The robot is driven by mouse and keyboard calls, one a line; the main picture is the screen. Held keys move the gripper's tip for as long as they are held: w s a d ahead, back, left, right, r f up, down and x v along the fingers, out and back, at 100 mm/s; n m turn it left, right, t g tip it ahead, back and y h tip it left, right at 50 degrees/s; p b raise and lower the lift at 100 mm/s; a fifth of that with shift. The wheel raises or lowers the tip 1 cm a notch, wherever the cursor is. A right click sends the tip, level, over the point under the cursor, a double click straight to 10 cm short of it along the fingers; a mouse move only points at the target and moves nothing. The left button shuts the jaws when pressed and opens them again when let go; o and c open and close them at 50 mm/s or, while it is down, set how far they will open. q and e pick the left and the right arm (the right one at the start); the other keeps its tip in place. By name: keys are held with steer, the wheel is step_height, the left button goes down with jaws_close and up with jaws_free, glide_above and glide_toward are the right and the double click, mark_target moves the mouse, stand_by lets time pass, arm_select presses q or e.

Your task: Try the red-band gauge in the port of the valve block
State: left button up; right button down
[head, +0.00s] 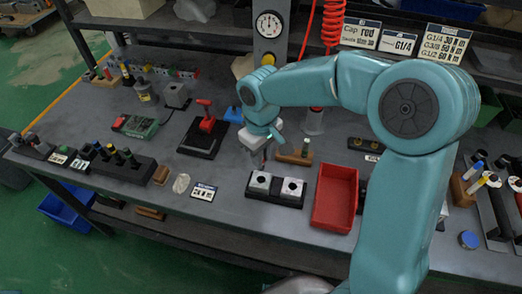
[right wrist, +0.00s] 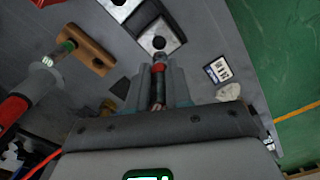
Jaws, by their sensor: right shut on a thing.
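My right gripper (head: 264,152) is over the near middle of the bench, just above and behind the left valve block (head: 260,181). In the right wrist view its fingers (right wrist: 159,88) are shut on the red-band gauge (right wrist: 158,69), a dark cylinder with a red band near its front end. The gauge's grey tip overlaps the valve block (right wrist: 172,44) in that view. I cannot tell whether the tip is in the port or above it. A second valve block (head: 292,187) sits to the right on the same black base. My left gripper is not in view.
A red tray (head: 335,200) stands right of the blocks. A wooden stand (head: 293,158) with a green-banded piece is behind them. A small sign (head: 203,192) and a clear lump (head: 181,183) lie left. A red tool (head: 206,122) stands on a black board farther back.

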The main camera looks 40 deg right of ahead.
mark_target(261, 169)
steer(key=shift+r, duration=0.25)
steer(key=shift+d+f+b, duration=0.1)
steer(key=shift+f+b, duration=0.35)
steer(key=shift+f, duration=0.2)
steer(key=shift+f+b, duration=1.7)
steer(key=shift+f, duration=0.45)
steer(key=shift+f+b, duration=0.75)
steer(key=shift+f, duration=0.15)
stand_by(0.3)
steer(key=shift+r, duration=0.15)
stand_by(1.0)
steer(key=shift+r+p, duration=2.4)
steer(key=shift+r, duration=0.45)
